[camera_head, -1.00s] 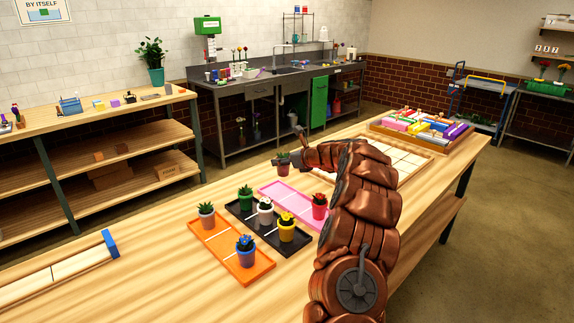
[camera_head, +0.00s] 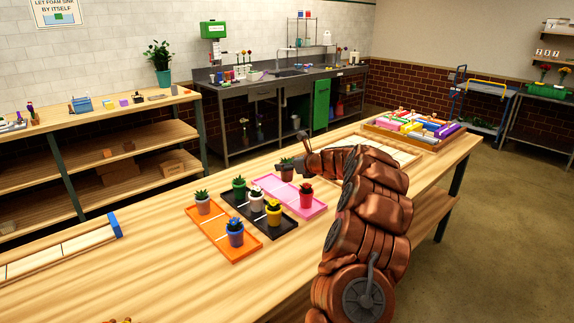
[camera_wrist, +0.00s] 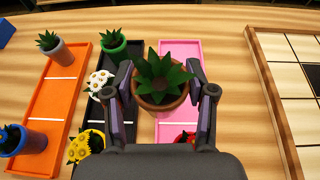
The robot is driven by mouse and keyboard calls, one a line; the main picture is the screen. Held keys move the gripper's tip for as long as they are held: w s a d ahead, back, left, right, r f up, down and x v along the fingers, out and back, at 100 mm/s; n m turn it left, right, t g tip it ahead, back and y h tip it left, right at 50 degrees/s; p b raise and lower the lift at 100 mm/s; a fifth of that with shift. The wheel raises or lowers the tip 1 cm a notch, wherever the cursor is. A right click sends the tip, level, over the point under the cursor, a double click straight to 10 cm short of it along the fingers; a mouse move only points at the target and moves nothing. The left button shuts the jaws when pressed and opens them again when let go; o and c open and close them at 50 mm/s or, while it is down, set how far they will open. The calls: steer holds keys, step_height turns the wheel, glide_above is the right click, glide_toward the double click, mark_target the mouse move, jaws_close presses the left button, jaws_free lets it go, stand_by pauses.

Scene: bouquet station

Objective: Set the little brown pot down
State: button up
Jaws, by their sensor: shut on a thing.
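The little brown pot (camera_wrist: 163,104) with a spiky green plant is between the fingers of my gripper (camera_wrist: 163,92) in the wrist view. My gripper (camera_head: 291,165) is shut on it. In the head view the brown pot (camera_head: 287,174) shows at the far end of the pink tray (camera_head: 268,183). In the wrist view it covers part of the pink tray (camera_wrist: 181,48). I cannot tell whether its base touches the tray. A red-flowered pot (camera_head: 306,196) stands at the near end of the pink tray.
A black tray (camera_head: 281,230) holds green, white and yellow pots. An orange tray (camera_head: 212,228) holds a grey pot and a blue pot (camera_head: 235,235). A wooden-framed grid (camera_wrist: 270,95) lies to the right. Bare tabletop lies between it and the pink tray.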

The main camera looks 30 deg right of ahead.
steer(key=s+a+r+m+h, duration=0.1)
steer(key=s+a+h, duration=0.1)
steer(key=a, duration=0.9)
steer(key=s+a+r+m+h, duration=0.1)
steer(key=s+a, duration=0.4)
steer(key=a, duration=0.7)
steer(key=s+a+r+m+h, duration=0.2)
steer(key=s+a+m+h, duration=0.1)
steer(key=a, duration=0.9)
steer(key=shift+s+h, duration=0.3)
steer(key=shift+s, duration=0.1)
steer(key=shift+a, duration=0.2)
